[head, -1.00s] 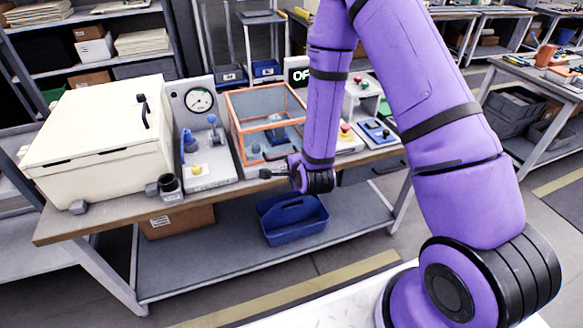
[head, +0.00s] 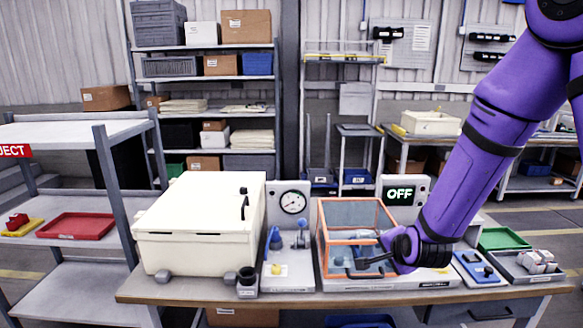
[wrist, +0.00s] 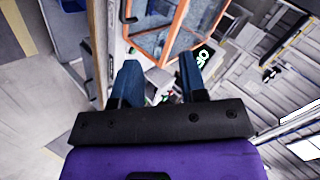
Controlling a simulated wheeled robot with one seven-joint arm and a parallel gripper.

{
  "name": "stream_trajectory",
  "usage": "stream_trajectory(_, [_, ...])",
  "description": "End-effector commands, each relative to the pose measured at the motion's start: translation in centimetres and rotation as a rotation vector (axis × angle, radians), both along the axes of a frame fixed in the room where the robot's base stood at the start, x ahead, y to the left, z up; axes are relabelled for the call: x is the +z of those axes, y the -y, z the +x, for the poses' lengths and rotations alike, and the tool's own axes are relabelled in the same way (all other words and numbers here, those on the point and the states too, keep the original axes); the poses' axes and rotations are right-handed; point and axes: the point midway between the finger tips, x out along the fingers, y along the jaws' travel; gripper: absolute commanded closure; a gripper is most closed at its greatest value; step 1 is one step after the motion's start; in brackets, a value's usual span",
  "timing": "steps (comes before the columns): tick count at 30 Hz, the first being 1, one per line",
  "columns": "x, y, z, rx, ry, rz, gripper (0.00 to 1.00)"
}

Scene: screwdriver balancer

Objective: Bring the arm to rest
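My purple arm comes in from the upper right in the head view and hangs over the workbench (head: 190,294). My gripper (head: 362,264) is at the front of the orange-framed clear box (head: 337,206), overlapping its lower right part in the picture. I cannot tell whether it touches the box. In the wrist view my gripper (wrist: 160,75) shows two blue fingers spread well apart, with nothing held between them. The box also shows in the wrist view (wrist: 163,30), beyond the fingers.
A cream lidded cabinet (head: 200,225) and a gauge panel (head: 292,203) stand left of the box. An OFF display (head: 400,192) is behind it. A blue control plate (head: 478,268), a grey tray (head: 520,275) and a green tray (head: 503,238) lie to the right. Shelves stand at left.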

Motion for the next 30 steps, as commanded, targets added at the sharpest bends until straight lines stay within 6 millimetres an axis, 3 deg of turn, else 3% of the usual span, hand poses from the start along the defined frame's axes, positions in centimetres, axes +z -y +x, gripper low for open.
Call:
stream_trajectory(3, [3.5,0.5,-0.9,0.072,-0.018,-0.073,0.61])
stream_trajectory(14, [12.1,1.9,-6.1,0.296,-0.099,-0.292,0.61])
stream_trajectory(23, [18.1,3.4,-12.6,0.484,-0.169,-0.46,0.61])
stream_trajectory(30, [21.8,4.7,-19.0,0.634,-0.226,-0.582,0.61])
